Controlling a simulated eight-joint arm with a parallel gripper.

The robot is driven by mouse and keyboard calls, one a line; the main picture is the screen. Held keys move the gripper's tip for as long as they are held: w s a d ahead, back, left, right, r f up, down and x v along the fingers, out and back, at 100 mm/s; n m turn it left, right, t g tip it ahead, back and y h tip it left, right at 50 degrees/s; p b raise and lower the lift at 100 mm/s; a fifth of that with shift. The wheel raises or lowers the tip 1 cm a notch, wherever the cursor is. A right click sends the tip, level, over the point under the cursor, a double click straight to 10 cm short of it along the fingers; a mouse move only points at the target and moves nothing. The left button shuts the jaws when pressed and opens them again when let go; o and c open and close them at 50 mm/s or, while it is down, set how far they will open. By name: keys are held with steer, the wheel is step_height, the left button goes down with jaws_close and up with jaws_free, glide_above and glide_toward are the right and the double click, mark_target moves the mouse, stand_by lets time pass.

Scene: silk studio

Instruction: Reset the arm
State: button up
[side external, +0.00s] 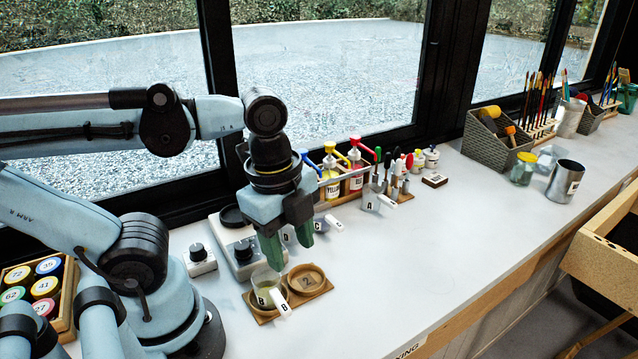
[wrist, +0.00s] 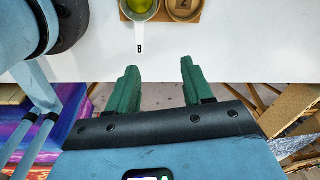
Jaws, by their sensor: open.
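My gripper (side external: 286,242) has green fingers, held apart and pointing down, with nothing between them. In the side view it hangs above the bench, close to a wooden two-place holder (side external: 320,293). A small clear cup labelled B (side external: 265,283) with yellow-green liquid sits in the holder's left place. The place marked 2 (side external: 307,279) is empty. In the wrist view my open gripper (wrist: 157,75) shows below the holder (wrist: 166,18), with the cup's white tag B (wrist: 139,42) pointing toward it.
A scale with a dark round pan (side external: 234,217) stands behind the gripper. Bottles with coloured tops (side external: 356,172) and several tools (side external: 388,178) stand in racks along the window. A jar rack (side external: 40,285) is at left. The bench right of the holder is clear.

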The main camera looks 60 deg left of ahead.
steer(key=w+a+n+t, duration=0.4)
steer(key=w+n, duration=0.5)
steer(key=n, duration=0.6)
steer(key=shift+w+f+t, duration=0.35)
steer(key=shift+t, duration=0.65)
